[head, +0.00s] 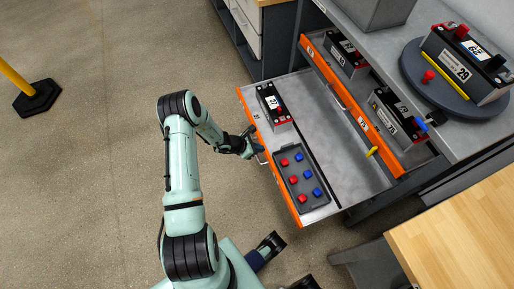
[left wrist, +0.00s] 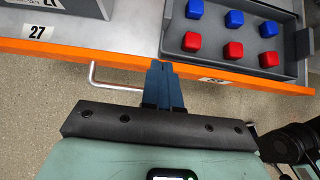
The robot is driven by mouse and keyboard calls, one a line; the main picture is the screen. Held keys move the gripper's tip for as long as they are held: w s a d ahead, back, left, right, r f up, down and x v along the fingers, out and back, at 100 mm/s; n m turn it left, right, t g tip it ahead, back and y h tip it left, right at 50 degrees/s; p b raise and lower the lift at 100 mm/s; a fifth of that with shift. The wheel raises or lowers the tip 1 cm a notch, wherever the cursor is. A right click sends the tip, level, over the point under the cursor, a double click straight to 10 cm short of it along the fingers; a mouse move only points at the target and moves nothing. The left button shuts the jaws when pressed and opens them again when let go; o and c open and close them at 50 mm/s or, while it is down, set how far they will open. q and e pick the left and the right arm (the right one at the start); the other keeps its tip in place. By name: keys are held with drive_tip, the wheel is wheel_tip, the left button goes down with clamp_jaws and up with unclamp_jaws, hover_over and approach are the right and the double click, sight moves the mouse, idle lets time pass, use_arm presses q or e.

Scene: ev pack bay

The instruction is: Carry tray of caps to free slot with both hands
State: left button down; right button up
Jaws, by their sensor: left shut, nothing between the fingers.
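The tray of caps (head: 326,203) is dark grey and holds several red and blue caps. It lies in the open orange-fronted drawer, close to its front edge. In the left wrist view the tray (left wrist: 262,67) is at the upper right. My left gripper (head: 259,150) is outside the drawer front, beside its bent metal handle (left wrist: 112,88). In the left wrist view its blue fingers (left wrist: 163,75) are shut together and empty, overlapping the drawer edge and apart from the tray.
A battery labelled 27 (head: 272,103) sits in the same drawer beyond the tray. The drawer floor (head: 338,140) beside them is bare. Behind are another orange-edged drawer (head: 352,108) with batteries and a grey turntable (head: 415,67). A wooden bench (head: 460,235) stands at lower right.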

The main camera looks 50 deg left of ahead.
sight(268, 154)
use_arm(q)
drive_tip(key=b+x, duration=0.1)
drive_tip(key=x, duration=0.5)
drive_tip(key=shift+d+r, duration=0.1)
drive_tip(key=shift+d, duration=0.05)
drive_tip(key=shift+w+d+r, duration=0.1)
drive_tip(key=shift+w+d, duration=0.05)
drive_tip(key=shift+w, duration=0.4)
drive_tip(key=shift+w+d+r, duration=0.1)
drive_tip(key=shift+w+d, duration=0.05)
drive_tip(key=shift+w, duration=0.35)
drive_tip(key=shift+w+d, duration=0.15)
drive_tip(key=shift+w, duration=0.45)
use_arm(e)
drive_tip(key=shift+w+d+f, duration=0.15)
drive_tip(key=shift+w+f, duration=0.3)
drive_tip(key=shift+f, duration=0.3)
use_arm(q)
drive_tip(key=w, duration=0.1)
drive_tip(key=w+d+b, duration=0.1)
drive_tip(key=w, duration=0.1)
drive_tip(key=shift+b, duration=0.3)
use_arm(e)
drive_tip(key=shift+w+d+f+t, duration=0.2)
drive_tip(key=shift+w+f, duration=0.15)
drive_tip(key=shift+w, duration=0.1)
drive_tip(key=shift+w+d+f+t, duration=0.15)
drive_tip(key=shift+w+f+t, duration=0.05)
drive_tip(key=shift+w+f, duration=0.2)
drive_tip(key=shift+r, duration=0.1)
